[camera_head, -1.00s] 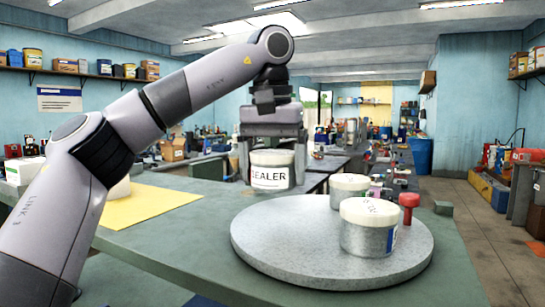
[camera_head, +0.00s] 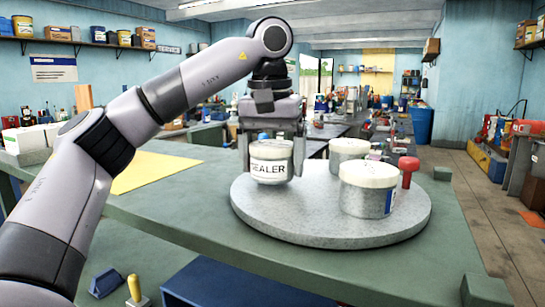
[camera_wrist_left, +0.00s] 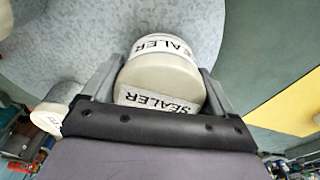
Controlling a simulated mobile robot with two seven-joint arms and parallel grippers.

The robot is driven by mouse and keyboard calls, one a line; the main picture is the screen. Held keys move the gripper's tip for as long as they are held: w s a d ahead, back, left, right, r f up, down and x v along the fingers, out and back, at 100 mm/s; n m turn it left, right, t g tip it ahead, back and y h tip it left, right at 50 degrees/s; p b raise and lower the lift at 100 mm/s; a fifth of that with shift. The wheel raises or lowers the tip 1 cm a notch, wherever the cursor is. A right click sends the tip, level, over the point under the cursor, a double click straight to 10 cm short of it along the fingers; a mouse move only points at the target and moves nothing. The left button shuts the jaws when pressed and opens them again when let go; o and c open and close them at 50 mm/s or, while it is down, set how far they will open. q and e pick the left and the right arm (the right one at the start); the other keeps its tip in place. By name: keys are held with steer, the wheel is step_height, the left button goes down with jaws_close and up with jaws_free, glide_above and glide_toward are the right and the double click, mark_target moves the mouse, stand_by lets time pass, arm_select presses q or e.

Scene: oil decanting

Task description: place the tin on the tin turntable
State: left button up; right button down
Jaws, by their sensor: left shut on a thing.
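The tin (camera_head: 270,170) has a white lid and a SEALER label. My left gripper (camera_head: 271,158) is shut on it, one finger on each side, and the tin looks upright. It is over the left rear part of the grey speckled turntable (camera_head: 290,225). I cannot tell whether its base touches the disc. In the left wrist view the tin (camera_wrist_left: 165,85) sits between the fingers with the turntable (camera_wrist_left: 60,40) behind it. My right gripper is in neither view.
Two other white-lidded tins stand on the turntable's right side, one nearer (camera_head: 368,200) and one farther back (camera_head: 347,152). A red knob (camera_head: 408,168) stands at its right rear edge. A yellow sheet (camera_head: 150,172) lies on the green bench (camera_head: 175,225). The disc's front left is clear.

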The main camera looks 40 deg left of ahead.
mark_target(272, 144)
arm_select(q)
steer(key=shift+f+b, duration=0.3)
steer(key=shift+f, duration=0.25)
steer(key=o, duration=1.2)
steer(key=shift+c, duration=0.2)
steer(key=shift+r, duration=0.15)
steer(key=shift+s+d+r+p, duration=0.1)
steer(key=shift+s+r, duration=0.05)
steer(key=shift+r, duration=1)
steer(key=shift+s+d+r+p, duration=0.1)
steer(key=shift+r+p, duration=0.05)
steer(key=shift+r, duration=1.05)
steer(key=shift+s+d+r+p, duration=0.1)
steer(key=shift+s+r, duration=0.05)
steer(key=shift+r, duration=1)
steer(key=shift+f, duration=0.1)
